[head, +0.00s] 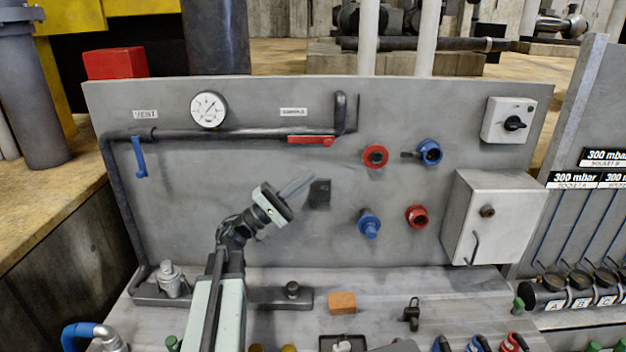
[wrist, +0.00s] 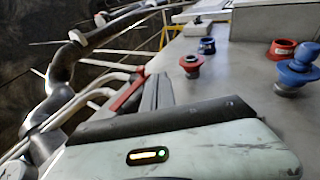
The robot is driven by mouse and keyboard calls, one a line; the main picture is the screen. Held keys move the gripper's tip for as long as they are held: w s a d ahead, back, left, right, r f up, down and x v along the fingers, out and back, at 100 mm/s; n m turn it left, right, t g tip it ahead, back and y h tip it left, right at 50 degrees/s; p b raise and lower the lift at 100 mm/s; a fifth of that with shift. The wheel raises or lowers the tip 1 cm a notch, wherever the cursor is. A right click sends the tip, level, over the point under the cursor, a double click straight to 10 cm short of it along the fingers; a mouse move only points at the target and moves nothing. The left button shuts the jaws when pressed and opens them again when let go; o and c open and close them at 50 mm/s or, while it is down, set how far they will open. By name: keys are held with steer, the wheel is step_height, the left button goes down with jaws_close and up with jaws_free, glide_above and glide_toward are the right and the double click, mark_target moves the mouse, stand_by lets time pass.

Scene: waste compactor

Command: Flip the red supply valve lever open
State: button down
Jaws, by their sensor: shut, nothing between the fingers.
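The red supply valve lever (head: 311,139) lies level along the dark pipe on the grey panel, under a small white label. It also shows in the wrist view (wrist: 128,93), just left of my fingers. My gripper (head: 308,180) is shut and empty, below the lever and pointing up and to the right. Its grey fingers (wrist: 156,92) look close to the lever in the wrist view, but I cannot tell whether they touch it.
A blue lever (head: 139,157) hangs down at the vent pipe on the left. Red and blue couplings (head: 375,156) and a grey box (head: 490,218) stick out of the panel to the right. An orange block (head: 342,302) lies on the ledge below. The panel between lever and ledge is mostly clear.

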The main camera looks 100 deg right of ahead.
steer(key=w+f+b, duration=0.3)
steer(key=f+b, duration=0.1)
steer(key=f, duration=0.2)
steer(key=shift+w+a+f, duration=0.15)
steer(key=shift+a, duration=0.25)
